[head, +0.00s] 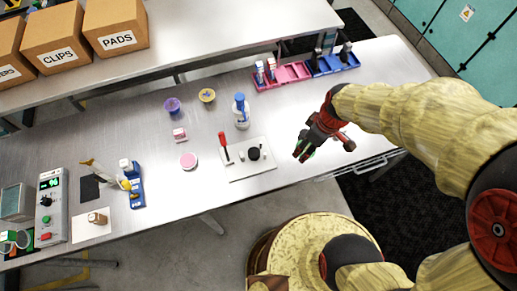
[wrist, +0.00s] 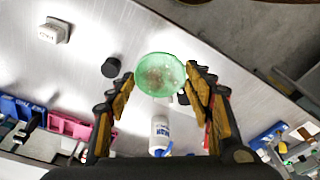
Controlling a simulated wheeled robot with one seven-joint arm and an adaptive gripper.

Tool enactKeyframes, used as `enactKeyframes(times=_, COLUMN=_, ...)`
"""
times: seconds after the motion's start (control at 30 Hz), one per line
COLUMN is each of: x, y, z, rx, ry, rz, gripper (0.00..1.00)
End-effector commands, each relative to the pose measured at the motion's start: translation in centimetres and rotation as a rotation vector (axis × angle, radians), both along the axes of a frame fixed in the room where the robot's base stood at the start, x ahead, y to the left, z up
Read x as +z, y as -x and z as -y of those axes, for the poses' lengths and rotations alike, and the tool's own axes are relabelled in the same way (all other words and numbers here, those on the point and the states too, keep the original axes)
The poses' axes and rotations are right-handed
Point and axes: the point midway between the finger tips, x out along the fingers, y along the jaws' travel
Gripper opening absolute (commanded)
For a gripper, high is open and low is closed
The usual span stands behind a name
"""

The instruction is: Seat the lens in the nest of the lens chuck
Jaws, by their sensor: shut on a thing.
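My gripper (head: 304,150) is over the right part of the bench in the head view. In the wrist view its fingers (wrist: 160,88) are shut on a round, translucent green lens (wrist: 158,72), held by its edges. A plate (head: 236,170) with a red-handled lever (head: 224,145) and a black round piece (head: 254,153) lies left of my gripper in the head view. A short black cylinder (wrist: 111,67) stands on the bench left of the lens in the wrist view. I cannot tell for sure which of these is the lens chuck; its nest does not show clearly.
A white bottle with a blue top (head: 241,112) stands behind the plate. Pink (head: 292,72) and blue (head: 330,64) trays lie at the back right. Purple (head: 172,105) and yellow (head: 207,95) cups and a pink disc (head: 188,160) are further left. A labelled white block (wrist: 54,30) shows in the wrist view.

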Motion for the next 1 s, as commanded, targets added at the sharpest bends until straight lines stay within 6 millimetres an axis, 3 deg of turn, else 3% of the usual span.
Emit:
enactKeyframes(times=0.1, x=0.6, y=1.1, z=-3.7, rx=0.108, ry=-0.002, rz=-0.004, gripper=0.32)
enactKeyframes(times=0.3, x=0.9, y=3.9, z=-8.7, rx=0.326, ry=-0.003, rz=-0.011, gripper=0.32)
enactKeyframes(times=0.47, x=0.8, y=6.2, z=-11.0, rx=0.498, ry=-0.002, rz=-0.012, gripper=0.32)
enactKeyframes(times=0.57, x=0.5, y=6.9, z=-10.9, rx=0.572, ry=-0.001, rz=-0.01, gripper=0.32)
enactKeyframes(times=0.77, x=0.1, y=6.4, z=-11.1, rx=0.636, ry=0.001, rz=-0.003, gripper=0.32)
enactKeyframes(times=1.0, x=-1.9, y=2.6, z=-12.9, rx=0.64, ry=0.002, rz=-0.004, gripper=0.32)
